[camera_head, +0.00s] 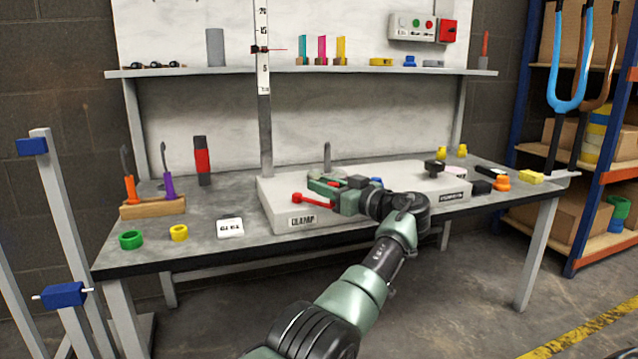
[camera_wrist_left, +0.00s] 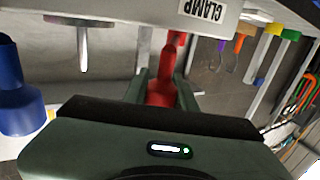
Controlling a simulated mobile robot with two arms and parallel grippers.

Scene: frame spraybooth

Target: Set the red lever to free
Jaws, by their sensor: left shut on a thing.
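The red lever (camera_head: 315,200) is on the light grey fixture block (camera_head: 275,201) on the bench, above the CLAMP label (camera_head: 303,220). Its round red end points left in the head view. My left gripper (camera_head: 325,188) is at the lever, and its body hides part of it. In the left wrist view the red lever (camera_wrist_left: 163,88) lies between the two green fingers of my left gripper (camera_wrist_left: 163,92), which is shut on it. The CLAMP label (camera_wrist_left: 203,9) shows upside down there. No FREE marking is legible. My right gripper is not in view.
A blue part (camera_wrist_left: 14,95) and a metal pin (camera_wrist_left: 82,48) stand close to the gripper in the wrist view. A vertical ruler (camera_head: 263,90) rises behind the block. A black knob (camera_head: 434,167) is on the block's right. A white card (camera_head: 230,227) lies left.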

